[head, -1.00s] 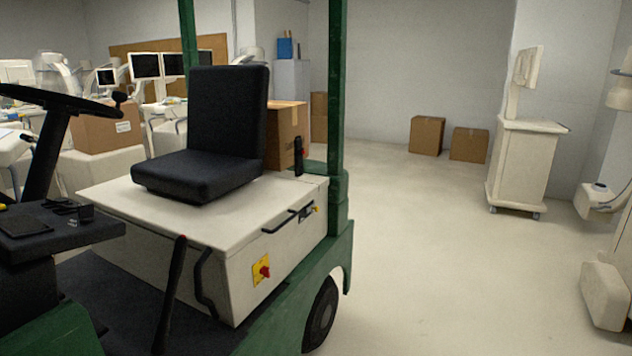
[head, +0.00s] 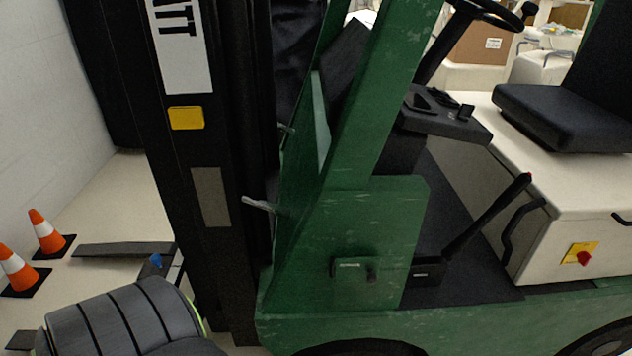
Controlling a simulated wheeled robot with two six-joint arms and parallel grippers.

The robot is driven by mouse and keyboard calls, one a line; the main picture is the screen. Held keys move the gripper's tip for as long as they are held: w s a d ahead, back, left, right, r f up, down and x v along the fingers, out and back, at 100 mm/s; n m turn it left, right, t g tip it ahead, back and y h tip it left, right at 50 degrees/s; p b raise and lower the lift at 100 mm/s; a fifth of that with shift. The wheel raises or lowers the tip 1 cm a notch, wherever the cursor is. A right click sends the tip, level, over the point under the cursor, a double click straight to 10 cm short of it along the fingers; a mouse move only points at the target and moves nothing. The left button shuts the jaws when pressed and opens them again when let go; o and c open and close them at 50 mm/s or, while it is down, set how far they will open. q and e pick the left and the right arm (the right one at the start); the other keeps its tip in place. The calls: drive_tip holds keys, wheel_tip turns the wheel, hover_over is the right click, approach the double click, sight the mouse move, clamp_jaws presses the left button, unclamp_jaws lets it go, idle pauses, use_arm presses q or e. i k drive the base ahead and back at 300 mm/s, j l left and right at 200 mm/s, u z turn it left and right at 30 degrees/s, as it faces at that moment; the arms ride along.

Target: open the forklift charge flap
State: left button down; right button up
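The green forklift (head: 380,230) fills the middle and right of the head view. A small green raised panel (head: 352,268) with a dark knob-like part at its right end sits low on the green side body; it looks closed, and I cannot tell for sure that it is the charge flap. The white seat box (head: 560,200) on the right carries a yellow plate with a red knob (head: 584,256). Neither of my grippers is in view. A grey rounded link of my arm shows at the bottom left.
The dark mast (head: 210,130) stands left of the green body. Two orange cones (head: 45,232) stand on the floor at the left, by a dark fork (head: 125,249). A steering wheel (head: 488,12), a black seat (head: 570,115) and a lever (head: 490,215) are on the forklift.

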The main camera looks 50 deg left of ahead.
sight(342, 270)
drive_tip(key=u, duration=1.15)
drive_tip(key=k, duration=0.05)
